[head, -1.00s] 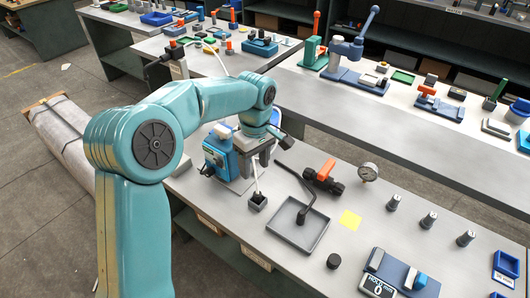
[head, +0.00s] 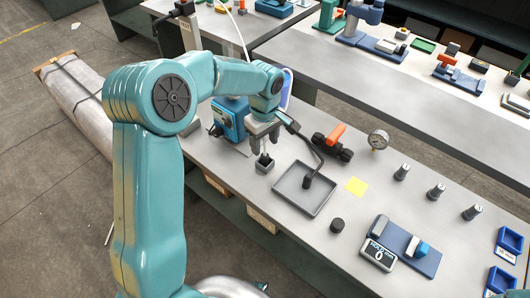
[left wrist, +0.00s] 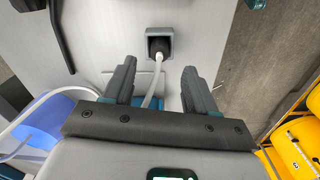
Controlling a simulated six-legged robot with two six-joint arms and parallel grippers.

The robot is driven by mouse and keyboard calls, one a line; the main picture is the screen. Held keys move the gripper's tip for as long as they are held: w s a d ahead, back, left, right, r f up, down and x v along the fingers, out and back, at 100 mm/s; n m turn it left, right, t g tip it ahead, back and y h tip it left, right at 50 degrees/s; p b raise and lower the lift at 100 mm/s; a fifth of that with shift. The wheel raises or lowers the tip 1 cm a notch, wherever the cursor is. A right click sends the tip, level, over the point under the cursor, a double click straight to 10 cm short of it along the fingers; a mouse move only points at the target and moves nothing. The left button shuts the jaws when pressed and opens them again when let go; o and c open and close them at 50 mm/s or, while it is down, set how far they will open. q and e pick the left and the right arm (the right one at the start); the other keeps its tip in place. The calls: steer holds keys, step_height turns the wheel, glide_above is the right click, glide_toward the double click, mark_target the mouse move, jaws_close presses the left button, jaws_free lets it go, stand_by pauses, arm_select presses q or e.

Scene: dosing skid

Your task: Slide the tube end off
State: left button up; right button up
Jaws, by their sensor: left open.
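In the left wrist view a white tube (left wrist: 158,68) runs from a dark round fitting in a small grey square holder (left wrist: 160,36) back between my fingers. My left gripper (left wrist: 159,70) is open, with one finger on each side of the tube and visible gaps to both. The tube's end at the fitting is mostly hidden there by the gripper. My right gripper is not in view.
A grey tray (head: 304,190) with a black bent pipe stands right of the holder. The bench's front edge is close to the holder.

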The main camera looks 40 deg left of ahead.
mark_target(265, 153)
arm_select(q)
step_height(265, 153, down, 6)
steer(key=shift+r, duration=0.1)
jaws_close()
